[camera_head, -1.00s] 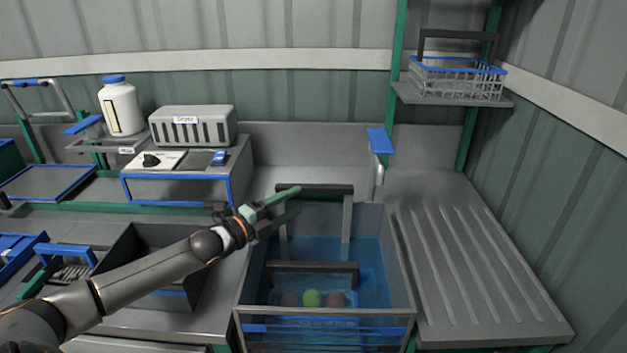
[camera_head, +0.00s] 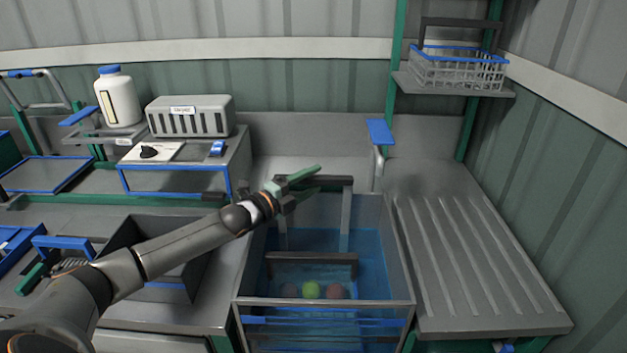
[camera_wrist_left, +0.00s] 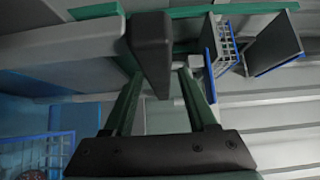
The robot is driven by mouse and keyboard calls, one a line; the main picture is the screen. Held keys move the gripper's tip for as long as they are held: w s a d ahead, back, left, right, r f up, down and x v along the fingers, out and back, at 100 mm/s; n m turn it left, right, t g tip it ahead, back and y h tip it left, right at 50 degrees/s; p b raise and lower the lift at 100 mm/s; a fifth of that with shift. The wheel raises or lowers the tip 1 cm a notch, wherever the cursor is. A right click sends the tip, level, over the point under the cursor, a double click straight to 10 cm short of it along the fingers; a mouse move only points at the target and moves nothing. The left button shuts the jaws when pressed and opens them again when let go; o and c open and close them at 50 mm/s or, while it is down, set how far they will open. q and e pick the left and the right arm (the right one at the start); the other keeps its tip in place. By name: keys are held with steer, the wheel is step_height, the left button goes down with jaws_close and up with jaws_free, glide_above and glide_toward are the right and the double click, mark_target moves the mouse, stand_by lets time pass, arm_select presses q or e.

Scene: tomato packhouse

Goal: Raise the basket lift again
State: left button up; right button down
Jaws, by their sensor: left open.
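The basket lift has a dark crossbar (camera_head: 335,181) on two grey posts at the back of the water tank (camera_head: 408,300). Its basket (camera_head: 312,258) sits low in the blue water, with a dark handle and green and reddish tomatoes (camera_head: 311,290) inside. My left gripper (camera_head: 317,178) is open at the left end of the crossbar. In the left wrist view the crossbar (camera_wrist_left: 151,45) shows between the two green fingers of that gripper (camera_wrist_left: 160,82), with gaps on both sides. I cannot tell how deep it sits between them. My right gripper is not in view.
A ribbed draining board (camera_head: 480,265) lies right of the tank. A wire basket (camera_head: 457,72) stands on a raised shelf (camera_head: 452,88) at the back right. A blue-topped lever (camera_head: 380,132) stands behind the tank. A grey control box (camera_head: 190,117) and white bottle (camera_head: 118,100) are at the left.

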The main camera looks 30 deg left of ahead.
arm_select(q)
steer(key=shift+w+d, duration=0.1)
steer(key=shift+w, duration=0.35)
jaws_close()
stand_by(0.3)
stand_by(1.0)
